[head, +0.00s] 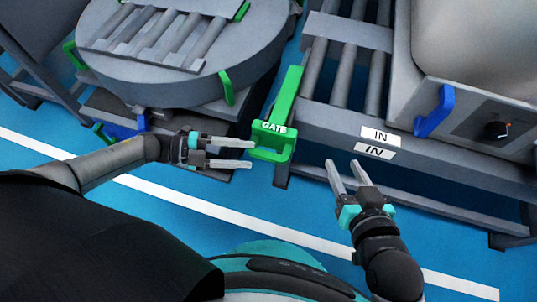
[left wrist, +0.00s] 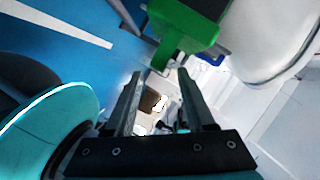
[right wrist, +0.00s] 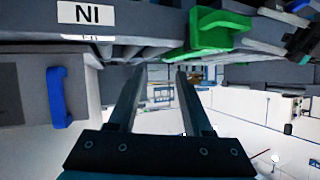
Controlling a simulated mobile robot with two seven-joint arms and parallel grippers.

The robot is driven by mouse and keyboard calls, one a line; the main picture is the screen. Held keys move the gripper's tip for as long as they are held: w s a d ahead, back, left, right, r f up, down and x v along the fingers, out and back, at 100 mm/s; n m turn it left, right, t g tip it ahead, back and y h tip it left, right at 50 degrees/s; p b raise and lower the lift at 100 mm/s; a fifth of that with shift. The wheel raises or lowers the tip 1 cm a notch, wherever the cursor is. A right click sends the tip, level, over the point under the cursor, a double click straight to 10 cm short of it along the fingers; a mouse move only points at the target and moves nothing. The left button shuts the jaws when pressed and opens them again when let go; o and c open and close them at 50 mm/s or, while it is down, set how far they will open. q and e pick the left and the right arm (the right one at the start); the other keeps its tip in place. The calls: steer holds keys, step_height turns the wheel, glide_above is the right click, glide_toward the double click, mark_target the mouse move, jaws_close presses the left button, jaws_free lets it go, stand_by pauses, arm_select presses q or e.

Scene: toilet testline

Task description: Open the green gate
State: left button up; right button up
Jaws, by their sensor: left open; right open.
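The green gate (head: 286,95) is a bar with a front plate marked GATE, at the near left end of the roller conveyor. My left gripper (head: 252,154) is open, its fingertips close to the left side of the front plate; I cannot tell whether they touch it. In the left wrist view the green gate (left wrist: 182,30) lies just past the fingertips. My right gripper (head: 343,168) is open and empty, to the right of the gate and in front of the conveyor edge. In the right wrist view the green gate (right wrist: 217,32) is above the fingers.
A round grey turntable (head: 165,70) with rollers stands left of the gate. The conveyor edge (head: 420,155) carries IN labels (head: 380,135). Blue floor with a white line lies in front.

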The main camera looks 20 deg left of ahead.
mark_target(256, 155)
arm_select(q)
steer(key=b+x, duration=0.1)
steer(key=x, duration=0.3)
steer(key=shift+w+d+f, duration=0.1)
steer(key=shift+w+d, duration=0.05)
steer(key=shift+d, duration=0.15)
steer(key=shift+x, duration=1)
arm_select(e)
steer(key=shift+s+a+r+t+y, duration=0.1)
steer(key=shift+a+r+t+y, duration=0.3)
steer(key=shift+a+t, duration=0.3)
steer(key=shift+s+a+r+t+y, duration=0.1)
steer(key=shift+a+r+t+y, duration=0.3)
steer(key=shift+t, duration=0.5)
steer(key=shift+r, duration=0.1)
arm_select(q)
steer(key=shift+c, duration=0.2)
jaws_close()
